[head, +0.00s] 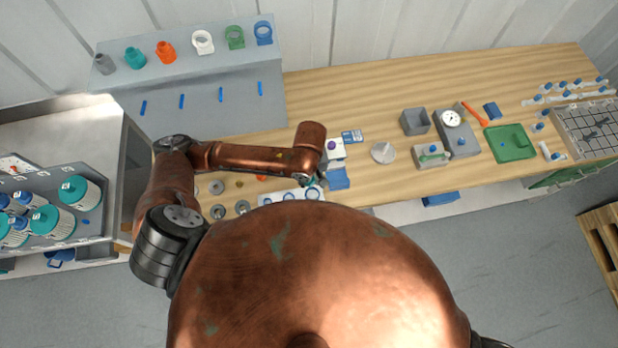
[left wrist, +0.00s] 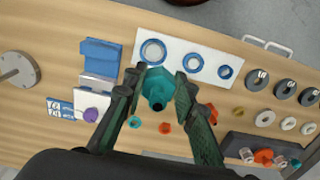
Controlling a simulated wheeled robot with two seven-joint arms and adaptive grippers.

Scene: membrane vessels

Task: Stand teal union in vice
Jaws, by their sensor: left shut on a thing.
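The teal union (left wrist: 157,88) sits between the two dark fingers of my left gripper (left wrist: 158,108) in the left wrist view, and the gripper is shut on it. In the head view my left gripper (head: 313,183) is mostly hidden behind its arm and shows only a bit of teal. A blue vice-like block (left wrist: 101,54) with a grey metal part stands just left of the union in the left wrist view. It also shows in the head view (head: 338,179), right of the gripper. I cannot tell the union's height above the bench. My right gripper is out of view.
A white plate (left wrist: 176,40) with blue rings lies beside the union. A white box with a purple knob (left wrist: 91,114) stands near the vice. Grey discs (left wrist: 285,88) and small orange and teal parts lie right and below. Bench right of the box is partly clear.

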